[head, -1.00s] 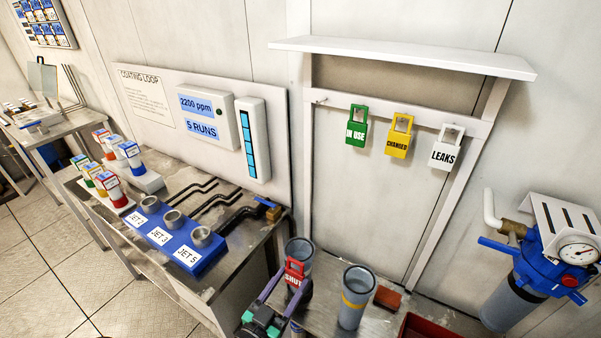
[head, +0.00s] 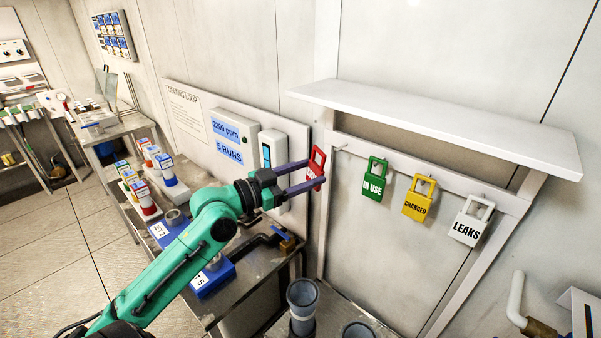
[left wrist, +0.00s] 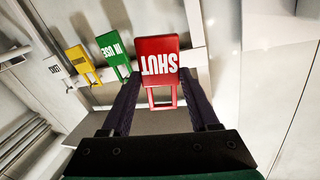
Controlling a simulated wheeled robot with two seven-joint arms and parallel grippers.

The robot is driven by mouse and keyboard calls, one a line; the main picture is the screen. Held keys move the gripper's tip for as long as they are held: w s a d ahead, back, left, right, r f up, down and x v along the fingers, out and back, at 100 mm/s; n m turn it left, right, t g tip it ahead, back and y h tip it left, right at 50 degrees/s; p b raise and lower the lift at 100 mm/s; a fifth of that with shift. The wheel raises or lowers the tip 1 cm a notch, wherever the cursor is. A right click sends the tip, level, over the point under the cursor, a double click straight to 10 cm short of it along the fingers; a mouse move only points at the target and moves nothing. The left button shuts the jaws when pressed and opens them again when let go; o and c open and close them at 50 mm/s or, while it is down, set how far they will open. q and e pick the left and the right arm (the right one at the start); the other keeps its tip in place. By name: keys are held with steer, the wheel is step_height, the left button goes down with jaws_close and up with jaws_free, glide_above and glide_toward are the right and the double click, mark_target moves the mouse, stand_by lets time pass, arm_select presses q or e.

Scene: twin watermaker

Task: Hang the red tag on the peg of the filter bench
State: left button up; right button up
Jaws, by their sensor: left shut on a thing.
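The red tag (head: 317,164), a padlock-shaped plate marked SHUT, is held up in front of the wall board. My left gripper (head: 311,174) is shut on it, and the tag also shows between the dark fingers in the left wrist view (left wrist: 157,60). A bare peg (head: 341,147) sticks out near the left end of the white rail (head: 400,169). The tag is just left of this peg in the head view and looks apart from it. The exact depth gap is unclear. My right gripper is not in view.
Green (head: 373,182), yellow (head: 418,199) and white (head: 471,221) tags hang along the rail to the right. A white shelf (head: 430,120) juts out above. Grey cups (head: 302,297) stand below. The coating loop panel is close on the left.

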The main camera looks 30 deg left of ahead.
arm_select(q)
steer(key=shift+w+r, duration=0.1)
steer(key=shift+w, duration=0.25)
steer(key=shift+w+d+p, duration=0.1)
steer(key=shift+w+p, duration=0.5)
steer(key=shift+w, duration=0.1)
steer(key=w, duration=0.2)
steer(key=w+f, duration=0.1)
steer(key=w, duration=0.2)
steer(key=shift+w+d+f+b, duration=0.3)
steer(key=shift+d+f, duration=0.1)
steer(key=shift+r, duration=0.1)
steer(key=o, duration=1.4)
